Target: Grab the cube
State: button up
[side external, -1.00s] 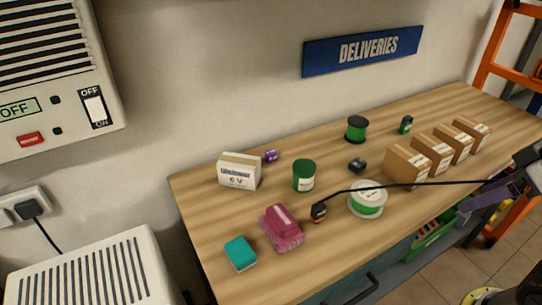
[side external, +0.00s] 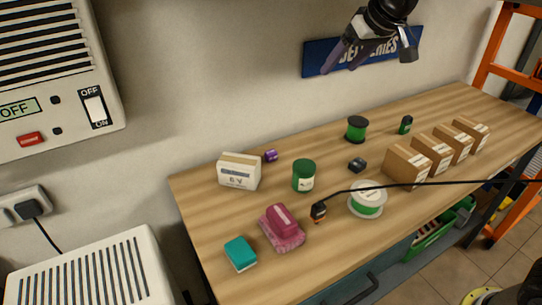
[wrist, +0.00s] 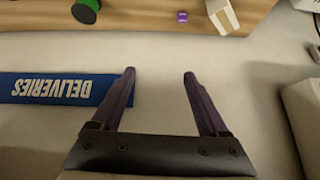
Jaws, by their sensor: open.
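No plain cube stands out clearly. The small purple block (side external: 270,155) lies at the back of the wooden bench, beside the white 6 V box, and is too small to be sure of its shape. It also shows at the top of the wrist view (wrist: 182,16). A teal block (side external: 240,253) with a pale base lies at the bench's front left. My gripper (side external: 372,58) is open and empty, high above the bench in front of the blue DELIVERIES sign. In the wrist view its two purple fingers (wrist: 159,73) are spread apart, with nothing between them.
The bench (side external: 305,264) also holds a white box (side external: 239,172), a green can (side external: 303,176), a pink piece (side external: 282,228), a white-and-green spool (side external: 367,199), a green spool (side external: 356,129) and several cardboard boxes (side external: 408,163). A black cable crosses the right side.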

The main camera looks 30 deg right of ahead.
jog(key=w+a+f+g, duration=0.1)
jog(key=w+a+f, duration=0.3)
jog(key=w+f, duration=0.5)
jog(key=n+g, duration=0.1)
jog(key=g, duration=0.1)
send_near(271, 152)
jog(key=x, duration=0.3)
jog(key=shift+d, duration=0.35)
jog(key=shift+t, duration=0.3)
jog(key=shift+a+x, duration=0.15)
jog(key=shift+x, duration=1.3)
jog(key=shift+a+x, duration=0.15)
jog(key=shift+x, duration=1.3)
jog(key=shift+s, duration=0.15)
grip_shut()
